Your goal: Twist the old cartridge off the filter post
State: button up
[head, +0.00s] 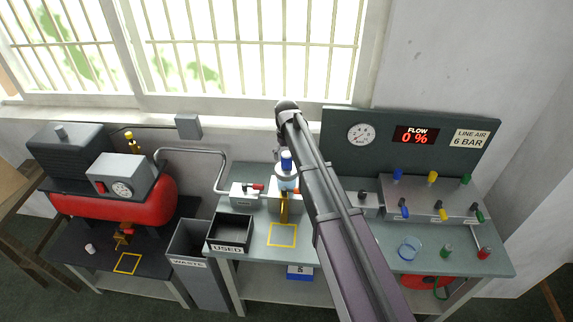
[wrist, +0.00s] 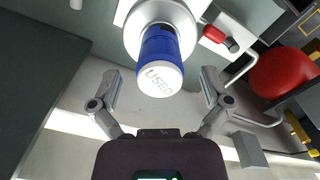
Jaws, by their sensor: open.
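The old cartridge (wrist: 160,55) is blue with a white end marked USED. In the wrist view it stands out from a wide pale round body (wrist: 133,32) at the top centre. In the head view the cartridge (head: 286,162) stands upright on the filter post (head: 287,184), just left of my arm. My gripper (wrist: 161,76) is open and empty. In the wrist view its two fingers are well apart, one to each side of the cartridge's white end, with clear gaps. My gripper cannot be made out in the head view.
A valve with a red handle (head: 257,187) and a bent pipe (head: 218,165) are left of the post. The USED bin (head: 231,229) and WASTE bin (head: 187,262) are further left. A yellow square (head: 282,235) on the bench is empty. A manifold (head: 428,201) stands at right.

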aim_at(287, 156)
jog(key=shift+r+p, duration=3.35)
jog(key=shift+r, duration=0.35)
jog(key=s+d+f+m+b, duration=0.2)
jog(key=s+d+f+b, duration=0.6)
jog(key=s+d, duration=0.2)
jog(key=s+d+f+m+b, duration=0.3)
jog(key=s+d+f+b, duration=0.6)
jog(key=s+d, duration=0.2)
jog(key=shift+s+f, duration=0.25)
jog(key=shift+s, duration=0.65)
jog(key=s, duration=0.1)
jog(key=s+d, duration=0.1)
jog(key=s, duration=0.1)
jog(key=shift+d+m, duration=0.3)
jog(key=shift+d, duration=0.05)
